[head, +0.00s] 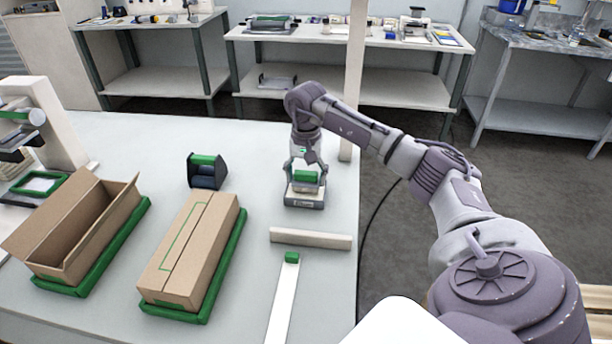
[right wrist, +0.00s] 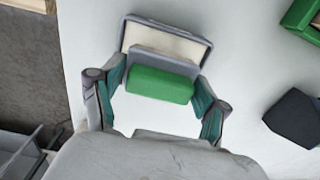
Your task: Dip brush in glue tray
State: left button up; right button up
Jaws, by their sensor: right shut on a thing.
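The brush (head: 306,177) has a green handle and a paler lower part. My right gripper (head: 305,172) is shut on it, with a finger on each side. In the right wrist view the green handle (right wrist: 160,84) lies between the fingertips. The glue tray (head: 304,204) is a small grey-rimmed tray near the table's right edge. In the right wrist view the tray (right wrist: 207,41) shows a cream inside beyond the brush. The brush is right at the tray, its lower part over or in it. I cannot tell whether its underside touches the glue. My left gripper is not in view.
Left of the tray stands a dark dispenser with a green top (head: 205,171). An open carton (head: 75,225) and a closed carton (head: 190,250) sit on green-edged bases. A pale bar (head: 311,238) and a white strip (head: 283,305) lie in front. A pale post (head: 354,80) stands behind.

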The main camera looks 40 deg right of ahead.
jog(key=shift+f, duration=0.6)
dwell(1.1)
jog(key=shift+r+p, duration=1.6)
jog(key=shift+r, duration=1)
